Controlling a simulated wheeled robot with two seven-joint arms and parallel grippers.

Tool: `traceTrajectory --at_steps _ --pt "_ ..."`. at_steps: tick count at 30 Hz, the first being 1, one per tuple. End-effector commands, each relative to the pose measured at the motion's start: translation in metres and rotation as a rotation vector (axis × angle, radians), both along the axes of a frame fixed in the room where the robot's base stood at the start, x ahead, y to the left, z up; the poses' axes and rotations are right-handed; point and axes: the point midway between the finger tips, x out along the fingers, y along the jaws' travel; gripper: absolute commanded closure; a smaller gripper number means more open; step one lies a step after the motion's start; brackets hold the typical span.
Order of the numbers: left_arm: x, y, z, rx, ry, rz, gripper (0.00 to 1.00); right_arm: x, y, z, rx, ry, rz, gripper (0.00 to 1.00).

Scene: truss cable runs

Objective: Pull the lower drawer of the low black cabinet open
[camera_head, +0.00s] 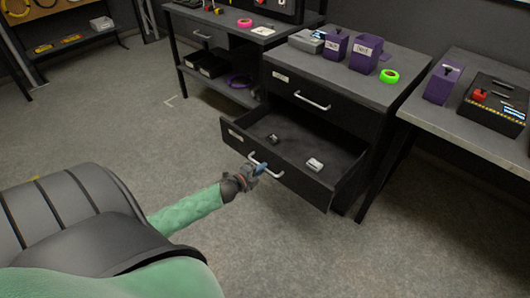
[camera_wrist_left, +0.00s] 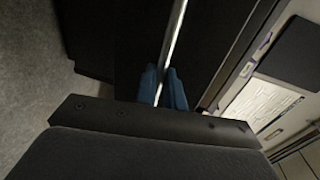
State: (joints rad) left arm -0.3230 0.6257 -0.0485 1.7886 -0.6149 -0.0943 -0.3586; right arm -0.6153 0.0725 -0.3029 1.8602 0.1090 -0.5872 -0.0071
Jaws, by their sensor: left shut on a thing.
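The low black cabinet (camera_head: 345,84) stands right of centre in the head view. Its lower drawer (camera_head: 305,158) is pulled out well, and its inside shows with two small objects in it. The upper drawer (camera_head: 310,104) is shut. My left gripper (camera_head: 258,169) is at the lower drawer's silver handle (camera_head: 274,173), shut on it. In the left wrist view the blue fingertips (camera_wrist_left: 163,88) are on either side of the bright handle bar (camera_wrist_left: 173,45). My right gripper is not in view.
Purple boxes (camera_head: 366,54) and a green tape roll (camera_head: 389,76) are on the cabinet top. A workbench (camera_head: 425,113) stands to the right and another table (camera_head: 228,38) behind left. The floor (camera_head: 300,250) before the drawer is clear.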

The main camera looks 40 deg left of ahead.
Motion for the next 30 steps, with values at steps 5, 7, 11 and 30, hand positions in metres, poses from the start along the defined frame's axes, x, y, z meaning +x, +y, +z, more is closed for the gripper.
traceTrajectory --at_steps 5,7,11,30 --pt "-0.003 0.001 -0.001 0.000 0.001 0.001 1.00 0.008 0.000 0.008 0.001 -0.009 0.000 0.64" --pt "-0.003 0.001 -0.001 0.000 0.001 0.001 1.00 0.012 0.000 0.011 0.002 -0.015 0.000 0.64" --pt "-0.003 0.001 -0.001 0.000 0.001 0.001 1.00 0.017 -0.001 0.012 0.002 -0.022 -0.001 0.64" --pt "-0.012 0.001 0.001 -0.001 0.001 0.001 0.69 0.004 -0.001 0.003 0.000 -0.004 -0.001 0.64"
